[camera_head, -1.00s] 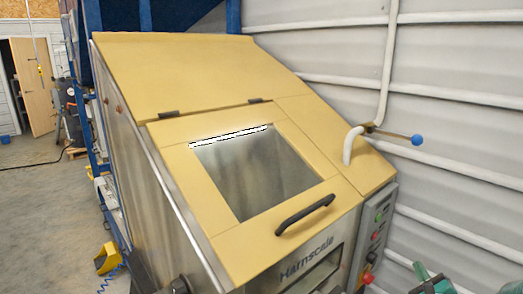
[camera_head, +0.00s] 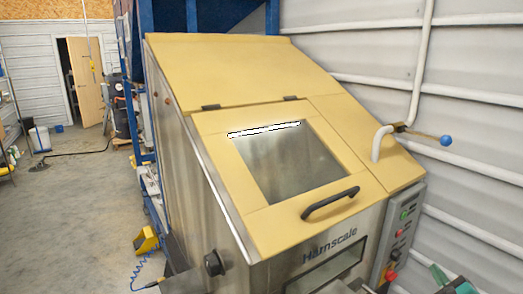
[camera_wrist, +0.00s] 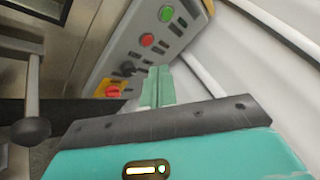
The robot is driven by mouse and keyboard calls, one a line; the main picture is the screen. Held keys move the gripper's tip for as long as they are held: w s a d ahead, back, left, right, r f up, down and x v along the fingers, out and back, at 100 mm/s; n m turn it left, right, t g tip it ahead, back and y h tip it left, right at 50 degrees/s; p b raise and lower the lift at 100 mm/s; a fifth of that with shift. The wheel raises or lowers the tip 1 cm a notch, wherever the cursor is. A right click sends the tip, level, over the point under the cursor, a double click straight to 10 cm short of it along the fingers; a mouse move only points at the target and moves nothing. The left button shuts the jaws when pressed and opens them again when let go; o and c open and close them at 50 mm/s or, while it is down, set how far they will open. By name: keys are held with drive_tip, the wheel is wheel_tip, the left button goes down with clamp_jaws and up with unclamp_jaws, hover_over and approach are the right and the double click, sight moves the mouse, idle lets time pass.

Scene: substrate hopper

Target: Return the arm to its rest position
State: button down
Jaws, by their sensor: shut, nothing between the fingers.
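My gripper (camera_wrist: 157,86) shows in the wrist view with its two pale green fingers together and nothing between them. It points toward the control panel (camera_wrist: 150,45) on the machine's side, apart from it as far as I can tell. In the head view only a small green part of my arm shows at the bottom right corner. The hopper machine (camera_head: 190,150) stands in the middle of the head view. Its yellow lid (camera_head: 275,205), with a window and a black handle (camera_head: 331,204), lies shut.
A blue-knobbed lever (camera_head: 445,140) and a pipe (camera_head: 419,70) run by the ribbed wall at the right. A yellow foot pedal (camera_head: 145,241) with a blue coiled hose lies on the floor at the left. Floor at the left (camera_head: 65,220) is mostly clear.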

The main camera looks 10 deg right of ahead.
drive_tip(key=w+a+r+n+g+y, duration=0.1)
drive_tip(key=a+r+n+g+y, duration=0.25)
drive_tip(key=a, duration=0.75)
drive_tip(key=w+a+r+n+g+y, duration=0.1)
drive_tip(key=a+n+g+y, duration=0.1)
drive_tip(key=a+n+y, duration=0.65)
drive_tip(key=a+r+n+g, duration=0.3)
drive_tip(key=a, duration=1.1)
drive_tip(key=s+a+r+n+g+h, duration=0.1)
drive_tip(key=s+a+n+g+h, duration=0.3)
drive_tip(key=s+a+n, duration=0.45)
drive_tip(key=s+a+r+n+h, duration=0.1)
drive_tip(key=s+r+n+h, duration=0.3)
drive_tip(key=s, duration=0.5)
drive_tip(key=shift+r, duration=0.3)
drive_tip(key=shift+a, duration=0.1)
